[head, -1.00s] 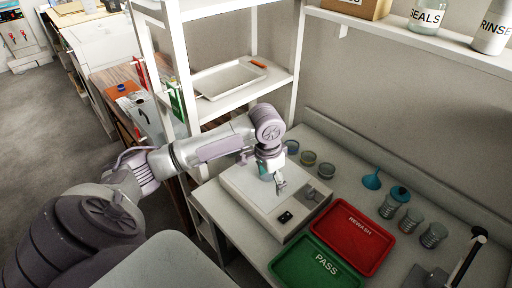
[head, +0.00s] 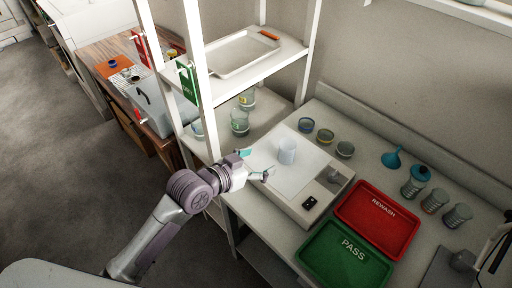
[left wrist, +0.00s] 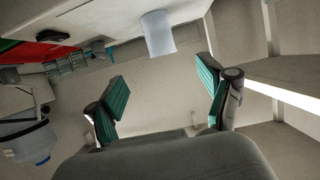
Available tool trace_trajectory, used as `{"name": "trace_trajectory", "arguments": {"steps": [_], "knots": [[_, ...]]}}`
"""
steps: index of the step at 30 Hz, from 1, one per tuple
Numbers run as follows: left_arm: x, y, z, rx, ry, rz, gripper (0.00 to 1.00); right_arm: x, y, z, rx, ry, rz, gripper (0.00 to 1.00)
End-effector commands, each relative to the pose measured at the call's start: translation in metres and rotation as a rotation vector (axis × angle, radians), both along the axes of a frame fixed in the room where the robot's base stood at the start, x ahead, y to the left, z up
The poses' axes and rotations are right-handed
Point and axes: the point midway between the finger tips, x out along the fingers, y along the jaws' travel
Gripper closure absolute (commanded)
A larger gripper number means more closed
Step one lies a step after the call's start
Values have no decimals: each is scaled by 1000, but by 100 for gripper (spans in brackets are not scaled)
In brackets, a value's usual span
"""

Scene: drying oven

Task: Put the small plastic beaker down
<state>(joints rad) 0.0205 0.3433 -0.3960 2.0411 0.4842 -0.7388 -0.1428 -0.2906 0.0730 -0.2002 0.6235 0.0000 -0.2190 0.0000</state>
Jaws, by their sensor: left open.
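The small plastic beaker (head: 287,151) is pale and translucent. It stands upright on the white top of the bench device (head: 268,186). My left gripper (head: 257,164) is to the left of the beaker, apart from it. In the left wrist view the beaker (left wrist: 158,33) shows beyond the fingertips, with clear space between. The two green-padded fingers of the left gripper (left wrist: 162,95) are spread apart with nothing between them. My right gripper is not in view.
A red REWASH tray (head: 377,219) and a green PASS tray (head: 345,256) lie right of the device. Several jars and a blue funnel (head: 392,158) stand behind. A white shelf rack (head: 199,85) with glass beakers (head: 240,121) is close to my left arm.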

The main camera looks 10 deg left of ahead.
Motion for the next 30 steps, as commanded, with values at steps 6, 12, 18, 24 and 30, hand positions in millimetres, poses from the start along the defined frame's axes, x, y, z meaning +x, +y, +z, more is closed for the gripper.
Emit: {"name": "trace_trajectory", "arguments": {"steps": [6,12,18,24,30], "knots": [[27,-20,-10,-5,-6,2,20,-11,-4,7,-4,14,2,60],[54,-39,-24,-4,-6,2,20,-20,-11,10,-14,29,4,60],[64,-47,-31,-2,-6,1,20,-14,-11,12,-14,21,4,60],[80,-54,-37,-2,-4,2,20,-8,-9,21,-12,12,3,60],[100,-66,-48,-3,-5,1,20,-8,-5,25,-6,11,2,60]]}}
